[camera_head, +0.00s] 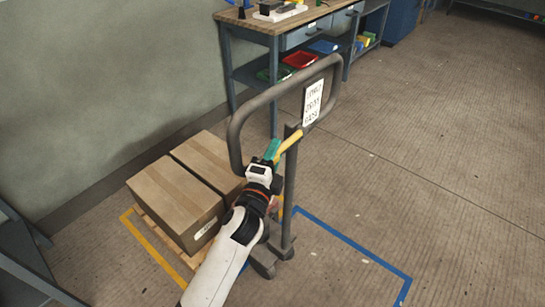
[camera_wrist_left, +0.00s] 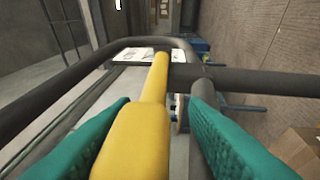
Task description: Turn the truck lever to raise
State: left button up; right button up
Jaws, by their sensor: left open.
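The yellow truck lever (camera_head: 290,144) sticks out from the upright post of the dark grey truck handle (camera_head: 237,137). In the left wrist view the lever (camera_wrist_left: 130,140) runs up between the two green fingers of my left gripper (camera_wrist_left: 162,105), nearer the left finger. The fingers are apart, around the lever but not closed on it. In the head view my left gripper (camera_head: 272,151) is at the lever's lower left end. A white label (camera_head: 313,102) with rows of dark text is on the handle above the lever. My right gripper is not in view.
Two cardboard boxes (camera_head: 174,203) sit on a wooden pallet (camera_head: 168,234) left of the truck. Yellow and blue floor lines (camera_head: 345,240) mark the area. A workbench (camera_head: 258,25) with trays stands behind. Open floor lies to the right.

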pick_arm(q)
jog(key=shift+f, duration=0.3)
jog(key=shift+r, duration=0.1)
notch_tip(320, 180, up, 2)
jog(key=g+p, duration=0.1)
jog(key=p, duration=0.6)
jog(key=shift+m, duration=0.3)
jog(key=shift+s+a+f+b, duration=0.2)
jog(key=shift+s+f+b, duration=0.1)
jog(key=shift+s+b, duration=0.2)
jog(key=shift+s+a+f+b, duration=0.2)
jog(key=shift+s+f+b, duration=0.15)
jog(key=shift+s, duration=0.15)
jog(key=b+v, duration=0.2)
jog(key=v, duration=0.8)
jog(key=s+a+f+n+g+y+p, duration=0.1)
jog(key=f+n+g, duration=0.1)
jog(key=f, duration=0.7)
jog(key=s+a+f+n+g+y, duration=0.1)
jog(key=s+a+f+n+g, duration=0.1)
jog(key=f, duration=0.7)
jog(key=s+a+f+n+g+y+p, duration=0.1)
jog(key=a+f+n+g, duration=0.1)
jog(key=f, duration=0.6)
jog(key=shift+s+a+f+n+g+p, duration=0.2)
jog(key=shift+s+f+n+g+p, duration=0.2)
jog(key=shift+n+g, duration=0.1)
